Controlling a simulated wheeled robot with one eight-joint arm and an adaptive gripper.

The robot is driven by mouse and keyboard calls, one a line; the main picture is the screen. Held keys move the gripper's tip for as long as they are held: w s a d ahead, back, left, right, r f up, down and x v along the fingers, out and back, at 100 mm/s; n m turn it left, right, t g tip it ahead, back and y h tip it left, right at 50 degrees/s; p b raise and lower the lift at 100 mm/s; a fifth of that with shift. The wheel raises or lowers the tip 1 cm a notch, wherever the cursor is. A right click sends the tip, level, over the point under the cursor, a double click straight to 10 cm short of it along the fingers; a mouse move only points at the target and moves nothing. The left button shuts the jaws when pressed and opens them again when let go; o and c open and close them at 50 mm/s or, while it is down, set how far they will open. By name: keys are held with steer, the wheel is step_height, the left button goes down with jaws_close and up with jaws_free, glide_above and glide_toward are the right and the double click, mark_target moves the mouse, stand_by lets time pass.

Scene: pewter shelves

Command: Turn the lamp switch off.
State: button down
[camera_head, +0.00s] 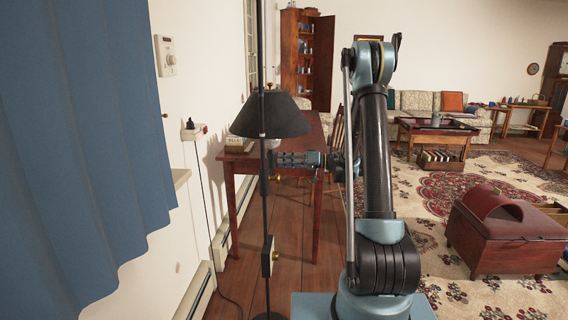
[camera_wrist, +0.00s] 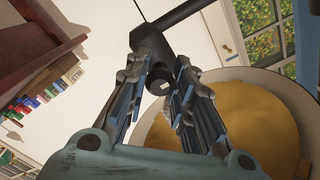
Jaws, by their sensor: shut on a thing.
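A floor lamp stands left of centre in the head view, with a black cone shade (camera_head: 270,115) on a thin dark upright pole (camera_head: 267,215). My gripper (camera_head: 274,160) reaches in from the right, just below the shade and at the pole. In the wrist view its two fingers (camera_wrist: 158,82) are closed around a dark, short cylindrical part of the lamp (camera_wrist: 152,67), joined to a black tube. I cannot tell for sure whether this part is the switch.
A red wooden table (camera_head: 245,165) stands close behind the lamp. A blue curtain (camera_head: 85,150) fills the left side. A red padded chest (camera_head: 500,235) stands at the right. Wooden floor is clear between the lamp and my base.

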steer(key=c, duration=1.3)
jaws_free()
steer(key=shift+c, duration=0.2)
steer(key=shift+d, duration=0.1)
steer(key=d, duration=1.1)
steer(key=shift+s+d, duration=0.15)
steer(key=shift+d, duration=0.25)
steer(key=shift+f, duration=0.1)
steer(key=s+a+r+m+h, duration=0.15)
steer(key=s+m+h, duration=0.55)
steer(key=s, duration=1.2)
steer(key=s+d+f+h, duration=0.3)
steer(key=s+d, duration=0.1)
steer(key=s, duration=0.3)
steer(key=s+d+f+m+t+h, duration=0.1)
steer(key=s+d+f+h, duration=0.1)
steer(key=s+d+h, duration=0.2)
steer(key=s+d+f+h, duration=0.3)
steer(key=s+d+h, duration=0.1)
steer(key=s, duration=0.6)
steer(key=shift+s+d+f+m+t, duration=0.2)
steer(key=shift+d+f+m+t, duration=0.15)
steer(key=shift+d, duration=0.5)
